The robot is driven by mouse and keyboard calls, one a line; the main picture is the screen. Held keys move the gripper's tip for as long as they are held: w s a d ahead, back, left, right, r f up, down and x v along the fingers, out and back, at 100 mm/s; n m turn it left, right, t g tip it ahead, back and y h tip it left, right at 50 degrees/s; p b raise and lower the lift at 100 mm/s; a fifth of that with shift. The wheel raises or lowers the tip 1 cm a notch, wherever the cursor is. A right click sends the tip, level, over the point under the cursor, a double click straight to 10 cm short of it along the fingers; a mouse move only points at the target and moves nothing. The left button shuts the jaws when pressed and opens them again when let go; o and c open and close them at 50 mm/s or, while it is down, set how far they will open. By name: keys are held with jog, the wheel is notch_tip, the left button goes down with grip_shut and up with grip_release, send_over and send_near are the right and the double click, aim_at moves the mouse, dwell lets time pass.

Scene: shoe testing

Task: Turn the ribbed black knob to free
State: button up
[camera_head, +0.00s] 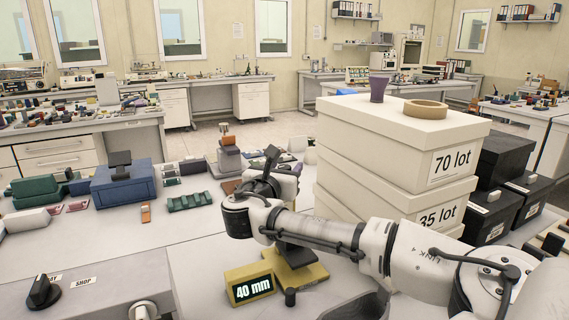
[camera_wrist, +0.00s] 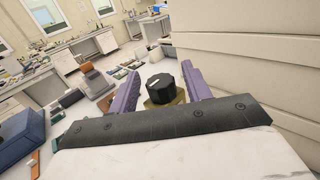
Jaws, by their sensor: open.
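The ribbed black knob (camera_wrist: 162,89) shows in the wrist view, on a yellow mount (camera_wrist: 178,97), with a pale mark on its top face. My gripper (camera_wrist: 158,84) is open, with its purple fingers on either side of the knob. The picture does not settle whether they touch it. In the head view my arm's end (camera_head: 262,195) is above the table, its fingertips cannot be made out, and I cannot identify this knob there. No "free" lettering is readable.
White lot boxes (camera_head: 395,145) rise close on the right. A grey panel (camera_head: 115,290) with another black knob (camera_head: 43,292) is at front left. Blue and green items lie left.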

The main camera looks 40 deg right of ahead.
jog(key=shift+w+d, duration=0.15)
jog(key=shift+d, duration=0.05)
jog(key=c, duration=0.9)
jog(key=shift+c, duration=0.2)
